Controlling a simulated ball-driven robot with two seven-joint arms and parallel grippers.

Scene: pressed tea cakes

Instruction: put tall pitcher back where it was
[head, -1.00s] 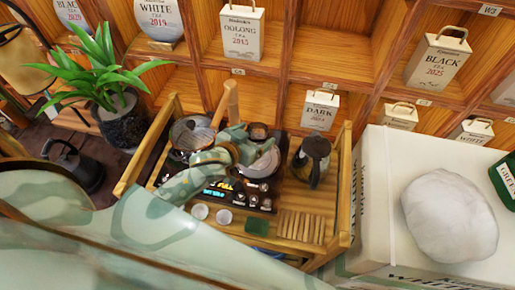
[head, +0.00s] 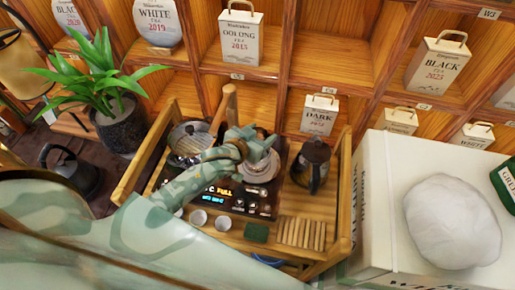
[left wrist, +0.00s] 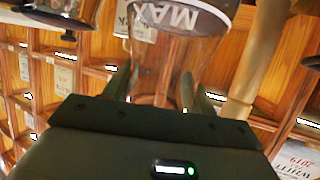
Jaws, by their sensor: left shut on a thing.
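In the left wrist view, a clear glass vessel marked MAX, seemingly the tall pitcher (left wrist: 165,65), stands between the two fingers of my left gripper (left wrist: 160,88). The gripper is shut on it. In the head view, my left gripper (head: 252,146) is over the back of the tea table (head: 230,240). The pitcher is hard to make out there, mostly hidden by the gripper. Its bottom and any contact with the table cannot be told. My right gripper is not in view.
A dark-lidded pot (head: 312,165) stands right of the gripper. Two white cups (head: 210,219), a green block (head: 256,233) and wooden slats (head: 300,233) lie in front. A plant (head: 115,115) and black kettle (head: 70,168) stand left, a white box (head: 372,200) right.

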